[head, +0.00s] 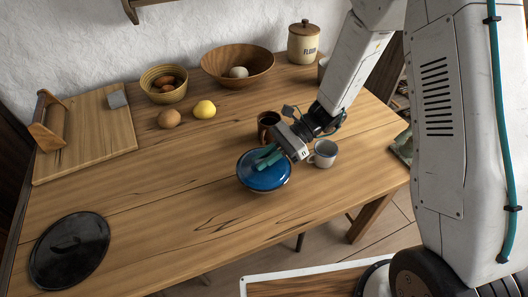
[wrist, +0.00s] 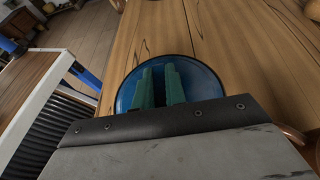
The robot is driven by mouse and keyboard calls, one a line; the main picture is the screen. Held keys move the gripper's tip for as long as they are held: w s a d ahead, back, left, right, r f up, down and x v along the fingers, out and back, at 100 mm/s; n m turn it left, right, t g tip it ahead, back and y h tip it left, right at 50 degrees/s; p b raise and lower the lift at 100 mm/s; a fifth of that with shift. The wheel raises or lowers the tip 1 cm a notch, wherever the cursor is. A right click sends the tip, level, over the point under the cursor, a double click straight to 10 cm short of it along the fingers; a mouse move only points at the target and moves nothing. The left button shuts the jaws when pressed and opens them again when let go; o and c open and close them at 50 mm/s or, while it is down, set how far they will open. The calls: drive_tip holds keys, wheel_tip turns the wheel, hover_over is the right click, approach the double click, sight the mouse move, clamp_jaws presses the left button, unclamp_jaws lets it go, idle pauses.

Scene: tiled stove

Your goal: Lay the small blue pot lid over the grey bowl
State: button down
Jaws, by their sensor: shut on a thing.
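The small blue pot lid (head: 258,180) is at the middle of the table's near half, looking about level. My gripper (head: 269,157) reaches down from the right with its teal fingers shut at the lid's centre; the knob is hidden between them. In the wrist view the fingers (wrist: 159,84) stand over the middle of the blue lid (wrist: 208,80). A thin darker edge shows under the lid's near rim, which may be the grey bowl. The rest of the bowl is hidden, and I cannot tell whether the lid touches it.
A dark mug (head: 266,125) and a pale mug (head: 324,153) stand close by my gripper. A large black lid (head: 70,250) lies at the near left. An egg bowl (head: 163,93), a wooden bowl (head: 238,59), a lemon (head: 204,109) and a cutting board (head: 95,150) are farther back.

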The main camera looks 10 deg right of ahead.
drive_tip(key=shift+f, duration=0.3)
drive_tip(key=c, duration=1.4)
unclamp_jaws()
drive_tip(key=shift+o, duration=0.2)
drive_tip(key=v, duration=0.7)
drive_tip(key=shift+w+d+r, duration=0.15)
drive_tip(key=shift+d, duration=0.2)
